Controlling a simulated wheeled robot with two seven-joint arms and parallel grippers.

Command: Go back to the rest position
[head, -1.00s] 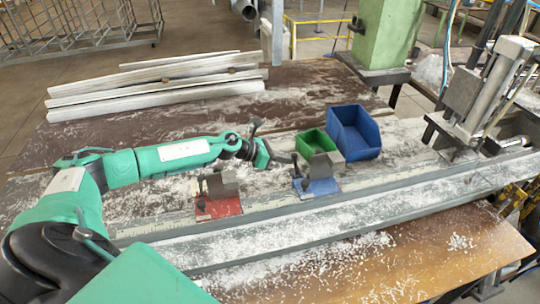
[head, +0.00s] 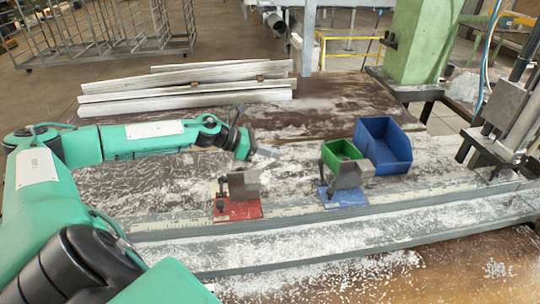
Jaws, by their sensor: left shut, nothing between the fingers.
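My left gripper (head: 267,152) is shut and empty. It hangs over the bench, above and slightly behind the red clamp (head: 238,209), apart from it. The red clamp has a grey block and stands on the rail. The blue clamp (head: 347,196), also with a grey block, stands farther right on the same rail. My right gripper is out of the picture.
A green bin (head: 334,160) and a larger blue bin (head: 390,149) stand behind the blue clamp. White profiles (head: 185,101) lie at the back left of the bench. A green post (head: 418,45) rises at the back right. Shavings cover much of the bench.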

